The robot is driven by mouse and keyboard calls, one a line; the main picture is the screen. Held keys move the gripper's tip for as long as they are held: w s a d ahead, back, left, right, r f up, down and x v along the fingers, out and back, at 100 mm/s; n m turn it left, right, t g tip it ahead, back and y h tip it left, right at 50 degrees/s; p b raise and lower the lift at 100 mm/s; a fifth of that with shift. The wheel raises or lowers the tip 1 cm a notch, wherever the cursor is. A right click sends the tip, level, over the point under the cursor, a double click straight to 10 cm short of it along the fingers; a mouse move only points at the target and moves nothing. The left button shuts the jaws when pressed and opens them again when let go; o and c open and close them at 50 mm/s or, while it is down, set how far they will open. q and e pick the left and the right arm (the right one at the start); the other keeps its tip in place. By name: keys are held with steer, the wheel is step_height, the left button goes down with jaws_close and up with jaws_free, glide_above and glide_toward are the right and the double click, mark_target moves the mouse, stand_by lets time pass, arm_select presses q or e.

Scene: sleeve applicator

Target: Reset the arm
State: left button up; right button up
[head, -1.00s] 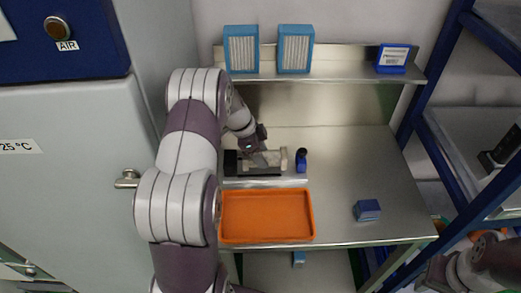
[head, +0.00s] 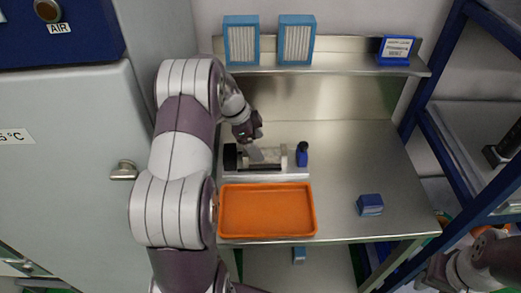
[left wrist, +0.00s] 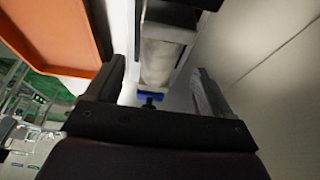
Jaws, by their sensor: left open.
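The sleeve applicator (head: 276,165), a pale cylinder with a dark left end on a metal base, sits on the steel bench behind the orange tray. A small blue upright part (head: 302,154) stands at its right end. My left gripper (head: 256,154) is over the applicator's left-middle part, its fingers hiding some of it. In the left wrist view my left gripper (left wrist: 158,90) has its fingers wide apart, with the pale cylinder (left wrist: 160,62) seen between them and the blue part (left wrist: 150,97) beyond. I cannot tell the exact gap to the cylinder. Only part of my right arm shows, lower right.
The orange tray (head: 267,211) looks empty and lies at the bench's front left. A blue box (head: 370,205) stands front right. Two blue-framed filters (head: 241,42) (head: 296,42) and a blue sign (head: 395,49) stand on the shelf (head: 320,70). The bench's right half is mostly clear.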

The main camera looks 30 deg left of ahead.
arm_select(q)
steer(key=v, duration=0.4)
steer(key=s+d+n+g+y, duration=0.1)
steer(key=s+d+n+y, duration=0.3)
steer(key=s+d+n, duration=0.7)
steer(key=s+d, duration=0.4)
steer(key=s, duration=0.3)
steer(key=shift+d, duration=0.25)
steer(key=shift+w, duration=0.1)
